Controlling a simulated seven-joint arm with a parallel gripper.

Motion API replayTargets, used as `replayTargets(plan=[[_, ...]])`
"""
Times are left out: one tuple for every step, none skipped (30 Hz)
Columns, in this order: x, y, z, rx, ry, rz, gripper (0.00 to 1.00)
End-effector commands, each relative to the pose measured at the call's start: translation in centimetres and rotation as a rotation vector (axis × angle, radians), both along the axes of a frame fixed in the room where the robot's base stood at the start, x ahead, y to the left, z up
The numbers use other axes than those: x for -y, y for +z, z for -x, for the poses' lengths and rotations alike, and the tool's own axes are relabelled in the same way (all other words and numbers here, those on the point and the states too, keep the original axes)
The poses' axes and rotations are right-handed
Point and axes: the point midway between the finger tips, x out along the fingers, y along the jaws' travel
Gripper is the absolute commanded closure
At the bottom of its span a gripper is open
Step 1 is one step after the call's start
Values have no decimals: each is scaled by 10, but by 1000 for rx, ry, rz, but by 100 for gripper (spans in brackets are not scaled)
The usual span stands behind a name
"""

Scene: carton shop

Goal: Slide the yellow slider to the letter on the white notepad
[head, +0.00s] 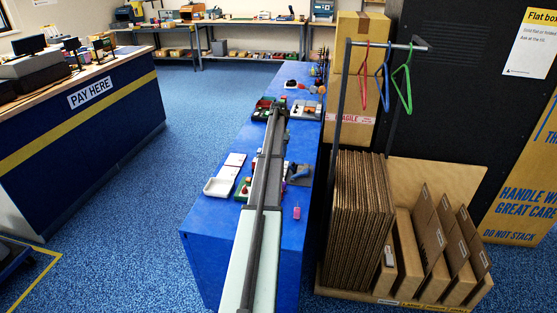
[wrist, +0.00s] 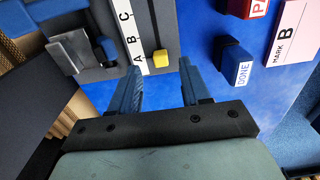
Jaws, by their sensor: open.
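In the wrist view the yellow slider (wrist: 160,57) is a small block at the near end of a grey panel (wrist: 171,22). It sits beside the letter A on a white strip (wrist: 131,32) marked A, B and C. The white notepad (wrist: 287,42) at the upper right reads "MARK B". My gripper (wrist: 163,82) is open and empty. Its two blue fingers point toward the slider, one on each side of it in the picture, with no visible contact. In the head view the slider and fingertips are too small or hidden to tell.
A blue block labelled DONE (wrist: 236,64) and a red block (wrist: 252,8) stand right of my gripper. A metal bracket (wrist: 73,52) and a dark blue knob (wrist: 106,48) are left of the strip.

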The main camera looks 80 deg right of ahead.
Motion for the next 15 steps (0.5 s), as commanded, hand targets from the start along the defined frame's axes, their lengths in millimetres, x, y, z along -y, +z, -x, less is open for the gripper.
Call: replayTargets(plan=[[0, -8, 0, 0, 0, -2, 53], [0, -12, 0, 0, 0, -1, 53], [0, -18, 0, 0, 0, -1, 53], [0, -21, 0, 0, 0, -1, 53], [0, -25, 0, 0, 0, -1, 53], [0, -29, 0, 0, 0, -1, 53], [0, -32, 0, 0, 0, -1, 53], [0, -34, 0, 0, 0, -1, 53], [0, -36, 0, 0, 0, -1, 53], [0, -38, 0, 0, 0, -1, 53], [0, -39, 0, 0, 0, 0, 53], [0, -40, 0, 0, 0, 0, 53], [0, -41, 0, 0, 0, 0, 53], [0, -42, 0, 0, 0, 0, 53], [0, -42, 0, 0, 0, 0, 53]])
